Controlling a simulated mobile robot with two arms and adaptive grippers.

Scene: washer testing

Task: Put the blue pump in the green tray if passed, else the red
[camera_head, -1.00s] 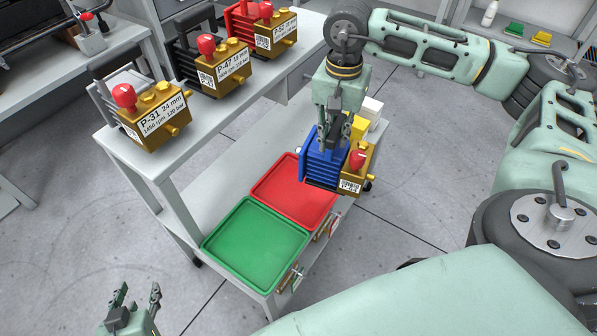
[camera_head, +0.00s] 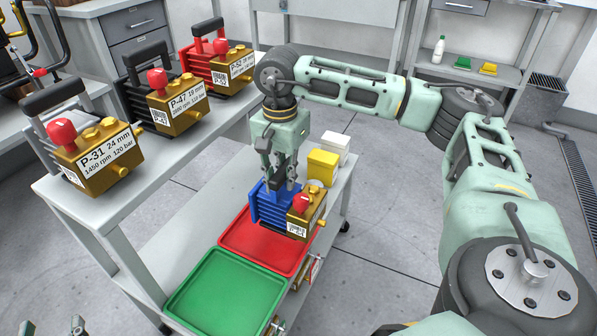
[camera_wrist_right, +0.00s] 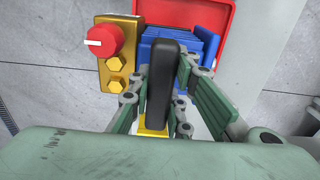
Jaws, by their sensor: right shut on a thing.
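The blue pump (camera_head: 268,206) has a blue finned body, a gold block with a red knob, and a black handle (camera_wrist_right: 162,85). My right gripper (camera_head: 280,184) is shut on that handle and holds the pump upright over the far right part of the red tray (camera_head: 247,261). I cannot tell if the pump touches the tray.
Three other pumps, P-31 (camera_head: 90,157), P-47 (camera_head: 175,100) and a red one (camera_head: 228,68), stand on the upper shelf at left. A yellow box (camera_head: 322,167) and a white box (camera_head: 336,146) stand behind the blue pump.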

